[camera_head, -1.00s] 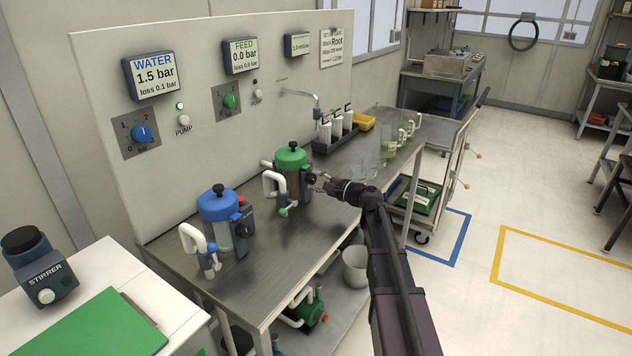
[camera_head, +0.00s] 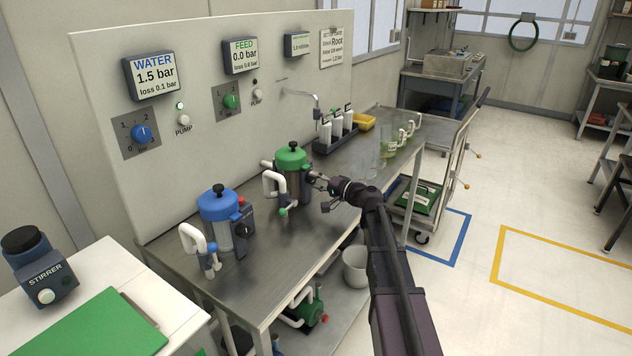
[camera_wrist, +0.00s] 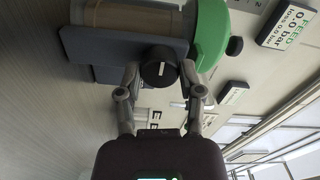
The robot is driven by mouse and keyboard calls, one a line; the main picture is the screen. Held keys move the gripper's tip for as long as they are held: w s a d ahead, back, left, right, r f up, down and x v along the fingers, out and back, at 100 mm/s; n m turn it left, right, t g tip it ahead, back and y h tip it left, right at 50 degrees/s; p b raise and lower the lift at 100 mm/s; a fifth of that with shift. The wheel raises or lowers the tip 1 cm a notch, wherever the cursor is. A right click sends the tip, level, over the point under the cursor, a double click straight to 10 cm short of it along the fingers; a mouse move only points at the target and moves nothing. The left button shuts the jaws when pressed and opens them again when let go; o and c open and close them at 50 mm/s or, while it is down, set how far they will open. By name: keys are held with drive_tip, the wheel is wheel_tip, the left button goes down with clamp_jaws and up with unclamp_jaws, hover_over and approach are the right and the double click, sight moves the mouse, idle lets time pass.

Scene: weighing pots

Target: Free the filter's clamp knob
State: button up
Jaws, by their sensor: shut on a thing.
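The filter with the green lid (camera_head: 292,158) stands upright on the steel bench below the FEED display. Its clamp knob (camera_wrist: 158,70) is a round black knob with a pale line, on the dark block at the filter's side in the wrist view. My gripper (camera_wrist: 160,76) has a finger on each side of the knob and is shut on it. In the head view my gripper (camera_head: 322,182) reaches the right side of the filter and hides the knob. The green lid (camera_wrist: 212,35) sits on the filter body.
A blue-lidded filter (camera_head: 218,204) stands to the left on the bench. A rack of white cartridges (camera_head: 337,130), a yellow tray (camera_head: 364,122) and several glass beakers (camera_head: 389,147) are behind my gripper. The FEED display (camera_head: 241,54) reads 0.0 bar; the WATER display (camera_head: 153,76) reads 1.5 bar.

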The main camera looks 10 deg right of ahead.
drive_tip(key=shift+w, duration=0.1)
idle(0.3)
drive_tip(key=o, duration=1.1)
drive_tip(key=shift+v, duration=6.05)
drive_tip(key=shift+a, duration=0.1)
